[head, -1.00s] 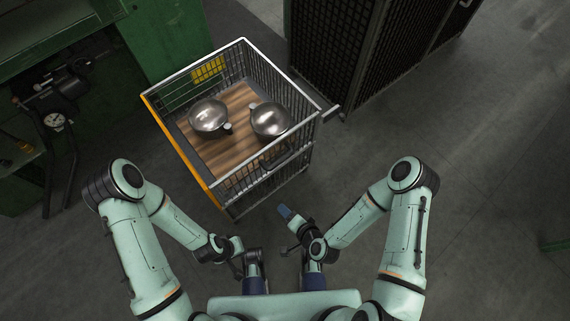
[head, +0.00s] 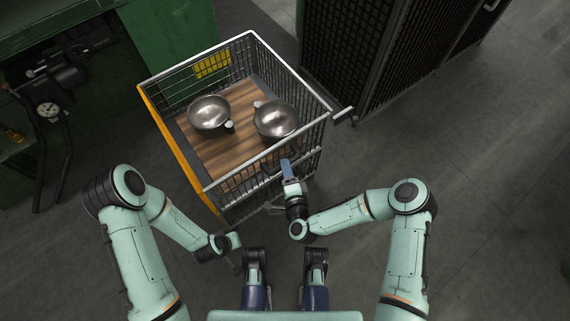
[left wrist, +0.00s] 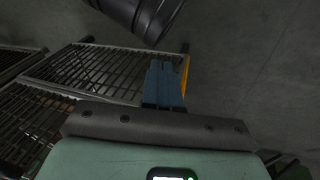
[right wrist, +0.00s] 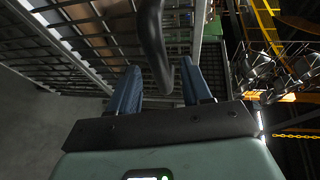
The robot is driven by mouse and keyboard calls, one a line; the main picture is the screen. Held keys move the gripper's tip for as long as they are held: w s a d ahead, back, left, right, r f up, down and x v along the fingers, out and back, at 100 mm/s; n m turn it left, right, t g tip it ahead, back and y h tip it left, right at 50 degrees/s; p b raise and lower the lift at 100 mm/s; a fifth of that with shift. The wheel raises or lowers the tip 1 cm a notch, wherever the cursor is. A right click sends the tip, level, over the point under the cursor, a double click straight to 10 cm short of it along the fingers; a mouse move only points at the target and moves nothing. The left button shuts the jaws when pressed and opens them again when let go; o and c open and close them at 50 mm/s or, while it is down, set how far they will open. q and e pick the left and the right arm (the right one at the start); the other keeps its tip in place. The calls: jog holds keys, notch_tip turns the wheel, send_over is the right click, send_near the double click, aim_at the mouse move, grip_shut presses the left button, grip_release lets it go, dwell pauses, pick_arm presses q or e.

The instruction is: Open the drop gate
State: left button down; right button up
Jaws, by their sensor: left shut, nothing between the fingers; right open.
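The drop gate (head: 240,186) is the barred near side of a wire-sided cart and stands upright, closed. A dark curved handle (right wrist: 153,45) crosses in front of its bars in the right wrist view. My right gripper (head: 287,166) is at the right part of the gate, by the handle. In the right wrist view its blue fingers (right wrist: 158,84) are open, with the handle's lower end appearing between them; contact cannot be told. My left gripper (left wrist: 163,84) is shut and empty, low near the cart's front left; its fingers are hard to make out in the head view.
Two metal pots (head: 209,115) (head: 276,120) rest on the cart's wooden floor (head: 228,152). A dark mesh cabinet (head: 350,45) stands behind right, and a green workbench (head: 165,40) behind left. The floor at right is clear.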

pick_arm(q)
jog(key=shift+w+a+f, duration=0.3)
jog(key=shift+w+f, duration=0.05)
jog(key=shift+w, duration=0.3)
pick_arm(e)
jog(key=shift+x, duration=1.55)
jog(key=shift+c, duration=0.4)
grip_shut()
pick_arm(q)
jog(key=shift+f+b, duration=0.15)
jog(key=shift+b, duration=0.2)
pick_arm(e)
jog(key=shift+s+f, duration=0.1)
